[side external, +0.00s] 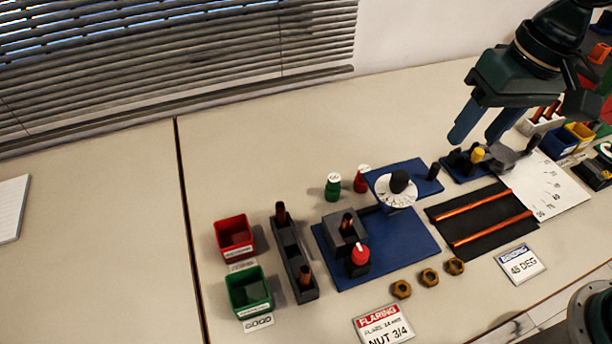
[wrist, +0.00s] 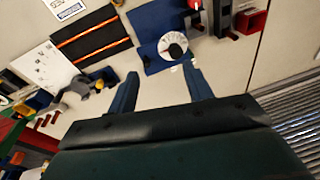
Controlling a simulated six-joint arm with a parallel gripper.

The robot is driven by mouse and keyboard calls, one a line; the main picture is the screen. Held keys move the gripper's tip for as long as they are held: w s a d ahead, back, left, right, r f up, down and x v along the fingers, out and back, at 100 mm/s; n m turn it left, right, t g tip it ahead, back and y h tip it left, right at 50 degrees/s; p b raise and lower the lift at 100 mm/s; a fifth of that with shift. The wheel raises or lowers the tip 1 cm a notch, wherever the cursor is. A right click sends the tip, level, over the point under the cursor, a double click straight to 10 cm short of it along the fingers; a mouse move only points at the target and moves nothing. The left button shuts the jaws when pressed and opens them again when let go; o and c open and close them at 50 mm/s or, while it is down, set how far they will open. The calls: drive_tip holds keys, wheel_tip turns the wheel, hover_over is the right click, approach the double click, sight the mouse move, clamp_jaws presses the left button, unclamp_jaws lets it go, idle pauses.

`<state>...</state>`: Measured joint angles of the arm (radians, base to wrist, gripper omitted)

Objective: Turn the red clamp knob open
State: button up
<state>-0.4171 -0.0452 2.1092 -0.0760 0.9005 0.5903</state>
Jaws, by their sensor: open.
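The red clamp knob (side external: 359,255) stands upright at the front of a dark clamp block (side external: 338,230) on a blue plate (side external: 405,250). A copper tube end sticks up from the block. My gripper (side external: 477,135) is open and empty, pointing down above the right part of the table, well to the right of and behind the knob.
A white dial with a black knob (side external: 398,184) stands between my gripper and the clamp. Green (side external: 333,187) and red bottles stand behind the plate. Copper tubes lie on a black mat (side external: 470,215). Red (side external: 235,238) and green (side external: 250,291) bins stand left. Brass nuts (side external: 428,277) lie in front.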

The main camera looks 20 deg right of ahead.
drive_tip(key=shift+s+d+r+t, duration=0.1)
drive_tip(key=shift+s+d+t, duration=0.15)
drive_tip(key=shift+d, duration=0.35)
drive_tip(key=shift+s+d+r+t, duration=0.15)
drive_tip(key=shift+s+d, duration=0.2)
drive_tip(key=shift+d, duration=0.2)
drive_tip(key=s+d+r+n+t+h, duration=0.1)
drive_tip(key=s+d+r+t, duration=0.2)
drive_tip(key=s+d, duration=0.8)
drive_tip(key=shift+d, duration=0.8)
